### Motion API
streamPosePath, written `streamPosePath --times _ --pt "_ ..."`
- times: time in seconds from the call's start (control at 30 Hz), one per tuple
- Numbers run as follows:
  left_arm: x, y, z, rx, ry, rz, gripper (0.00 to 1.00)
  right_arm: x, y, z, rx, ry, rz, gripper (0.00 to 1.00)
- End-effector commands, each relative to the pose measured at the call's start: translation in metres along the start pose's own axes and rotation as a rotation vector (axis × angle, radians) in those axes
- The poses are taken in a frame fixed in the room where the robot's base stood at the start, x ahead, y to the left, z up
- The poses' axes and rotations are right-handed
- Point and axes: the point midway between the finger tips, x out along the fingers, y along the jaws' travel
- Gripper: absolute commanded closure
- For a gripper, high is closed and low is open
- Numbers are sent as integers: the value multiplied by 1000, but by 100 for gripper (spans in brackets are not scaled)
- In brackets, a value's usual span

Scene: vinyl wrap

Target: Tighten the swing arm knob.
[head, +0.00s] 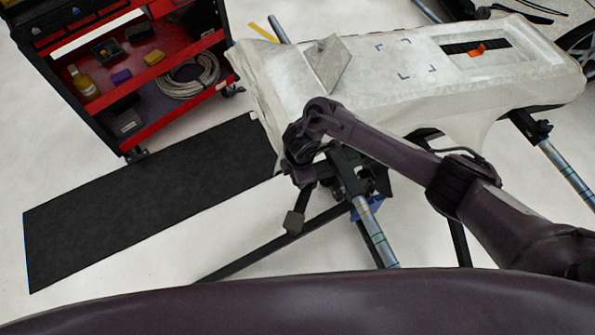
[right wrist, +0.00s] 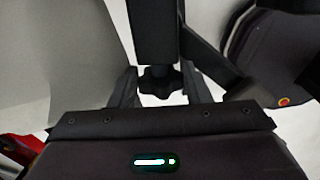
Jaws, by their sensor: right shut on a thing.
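The swing arm knob (right wrist: 160,80) is a black lobed knob under a dark bracket in the right wrist view. My right gripper (right wrist: 161,92) has one finger on each side of it and is shut on it. In the head view my right gripper (head: 312,165) is at the black swing arm bracket (head: 352,172) of the stand, below the near edge of the covered panel. The knob is hidden there behind my wrist and the bracket. My left gripper is in neither view.
The panel (head: 385,85) with a pale cover lies across the stand, with a grey flat piece (head: 328,62) on it. Stand legs (head: 375,232) rise close to my right arm. A red and black tool cart (head: 130,75) and a black mat (head: 150,200) are at the left.

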Motion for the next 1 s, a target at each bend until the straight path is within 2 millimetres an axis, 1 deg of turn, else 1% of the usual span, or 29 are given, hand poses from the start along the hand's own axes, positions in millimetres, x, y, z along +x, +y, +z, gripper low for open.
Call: streamPosePath --times 0.07,0.17,0.4,0.6,0.63,0.67,0.7,0.73,0.9,1.0 --pt "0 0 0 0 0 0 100 0 -3 1 -1 1 51 79" --pt "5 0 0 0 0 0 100 3 -5 1 -2 1 128 80" --pt "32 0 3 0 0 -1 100 7 -8 0 0 1 294 79" --pt "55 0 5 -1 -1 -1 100 7 -9 0 -1 1 388 79" --pt "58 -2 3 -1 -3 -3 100 7 -9 0 -1 1 400 79" --pt "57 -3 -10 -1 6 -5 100 7 -9 0 0 0 411 79" --pt "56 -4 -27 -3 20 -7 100 7 -9 0 0 0 426 79" --pt "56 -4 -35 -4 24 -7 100 7 -10 0 0 0 436 79" --pt "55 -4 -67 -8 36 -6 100 6 -10 0 -1 0 481 79" --pt "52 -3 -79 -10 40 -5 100 5 -10 0 -1 0 500 79"
